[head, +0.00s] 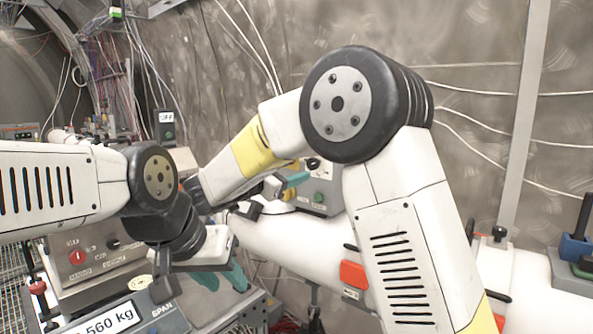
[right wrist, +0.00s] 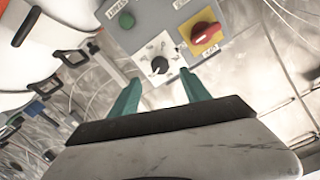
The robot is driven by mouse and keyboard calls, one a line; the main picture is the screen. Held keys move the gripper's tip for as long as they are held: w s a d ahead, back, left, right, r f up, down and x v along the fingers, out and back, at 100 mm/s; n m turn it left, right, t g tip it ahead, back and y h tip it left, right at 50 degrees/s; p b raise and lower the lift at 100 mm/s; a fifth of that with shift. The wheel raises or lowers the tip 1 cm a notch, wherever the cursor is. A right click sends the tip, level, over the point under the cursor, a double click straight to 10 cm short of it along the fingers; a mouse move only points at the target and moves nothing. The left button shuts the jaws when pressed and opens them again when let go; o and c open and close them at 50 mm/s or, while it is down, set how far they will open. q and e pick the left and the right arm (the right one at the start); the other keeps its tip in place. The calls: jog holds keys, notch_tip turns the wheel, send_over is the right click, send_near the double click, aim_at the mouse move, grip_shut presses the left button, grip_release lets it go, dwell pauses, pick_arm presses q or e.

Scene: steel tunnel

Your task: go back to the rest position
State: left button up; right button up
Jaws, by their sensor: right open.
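My right gripper (head: 292,186) reaches in from the right in the head view, in front of a grey control box (head: 318,192). In the right wrist view its two teal fingers (right wrist: 161,92) are apart with nothing between them. Beyond the fingertips are the box's black knob (right wrist: 158,65), a red knob (right wrist: 205,30) on a yellow plate and a green button (right wrist: 127,20). My left gripper (head: 222,277) points down at the lower left of the head view. Its teal fingers are apart, and their tips are over a grey bench unit.
A large white pipe (head: 300,245) with an orange clamp (head: 354,274) runs across below my right arm. A scale display (head: 108,321) and a panel with a red knob (head: 77,257) stand under my left arm. A blue-handled clamp (head: 577,245) is at the far right. Cables hang along the steel wall.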

jog(key=shift+d, duration=0.1)
jog(key=s+d+f+n+g+y, duration=0.1)
jog(key=s+d+f+n+g, duration=0.2)
jog(key=d, duration=0.4)
jog(key=s+d+f+g+y, duration=0.1)
jog(key=s+d+f+g, duration=0.15)
jog(key=s+d, duration=0.35)
jog(key=s+d+f+n+g+y, duration=0.2)
jog(key=s+d+g, duration=0.2)
jog(key=d, duration=0.4)
jog(key=s+a+f+n+y, duration=0.1)
jog(key=s+f+n+y, duration=0.1)
jog(key=s, duration=0.6)
jog(key=s+a+f+n+t+y, duration=0.1)
jog(key=s+f+n+y, duration=0.1)
jog(key=s+n+y, duration=0.3)
jog(key=s+y, duration=0.1)
jog(key=s, duration=0.2)
jog(key=shift+y, duration=0.4)
